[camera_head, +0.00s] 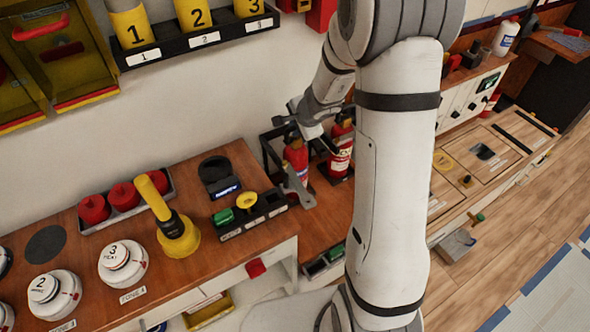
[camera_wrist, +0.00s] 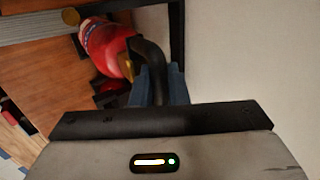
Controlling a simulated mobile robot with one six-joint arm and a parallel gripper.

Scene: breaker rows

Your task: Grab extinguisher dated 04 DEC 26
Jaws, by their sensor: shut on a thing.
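Two red extinguishers stand side by side against the wall in the head view: a left one (camera_head: 296,158) and a right one (camera_head: 340,155) with a white label. My gripper (camera_head: 300,120) is at the top of the left extinguisher. In the wrist view, the blue fingers of my gripper (camera_wrist: 160,84) are shut on the black handle or hose of a red extinguisher (camera_wrist: 104,42). It appears to be the left one. No date can be read on either extinguisher, and my arm hides part of the space right of them.
A dark rack frame (camera_head: 267,150) borders the extinguishers. The wooden counter to the left carries a yellow plunger-like tool (camera_head: 178,235), red caps (camera_head: 123,197) and numbered white detectors (camera_head: 122,264). Numbered yellow cylinders (camera_head: 130,25) sit on a wall shelf. Open floor (camera_head: 490,255) lies right.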

